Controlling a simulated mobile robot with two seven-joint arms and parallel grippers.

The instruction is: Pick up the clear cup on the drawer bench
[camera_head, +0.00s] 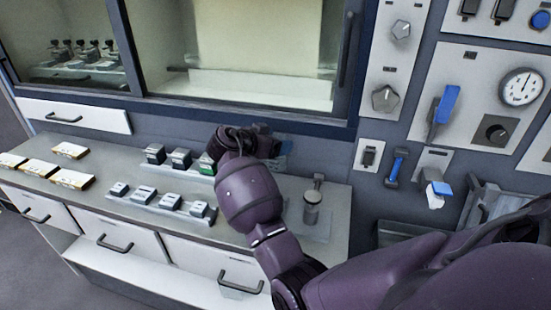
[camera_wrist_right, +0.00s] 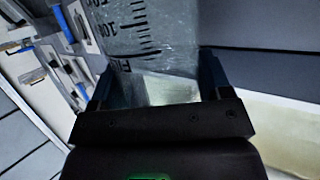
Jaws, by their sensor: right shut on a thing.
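The clear cup (camera_wrist_right: 152,38), with black graduation marks and figures on its wall, fills the top middle of the right wrist view. My right gripper (camera_wrist_right: 157,82) is shut on it, with a dark blue finger on each side. In the head view my right gripper (camera_head: 262,143) is over the back of the drawer bench (camera_head: 255,226), mostly hidden by my own wrist. The cup cannot be made out there, and whether it touches the bench cannot be told. My left gripper is in neither view.
Several small grey blocks (camera_head: 170,201) stand in rows on the bench left of my right arm. A grey cylindrical fixture (camera_head: 312,206) stands close on its right. Flat yellow-edged packs (camera_head: 70,180) lie at far left. A glass-fronted cabinet (camera_head: 262,60) and a gauge panel (camera_head: 495,95) rise behind.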

